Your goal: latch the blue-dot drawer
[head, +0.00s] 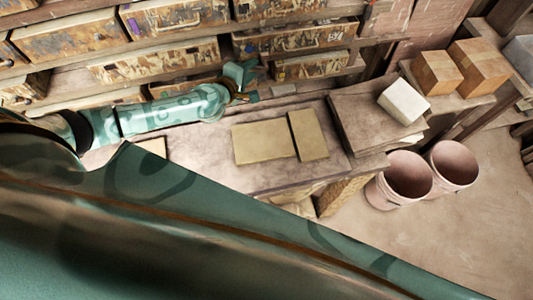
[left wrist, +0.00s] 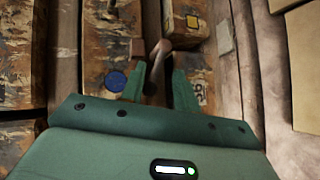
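The blue dot (left wrist: 115,81) shows in the left wrist view on a worn, paint-flaked drawer front (left wrist: 98,45), left of my gripper. A brown latch lever with a rounded end (left wrist: 160,50) stands just beyond and between my left fingers. My left gripper (left wrist: 158,92) is open, one green finger on each side of the lever; I cannot tell whether they touch it. In the head view my left gripper (head: 243,84) is at the drawer bank, in front of the lower drawers. I cannot make out the blue dot there. My right gripper is not in view.
A drawer with a yellow square (left wrist: 192,21) sits beside the lever. Tan slabs (head: 262,142) lie on the bench (head: 205,171). A white block (head: 403,102), wooden blocks (head: 480,66) and two pink buckets (head: 404,178) are at the right.

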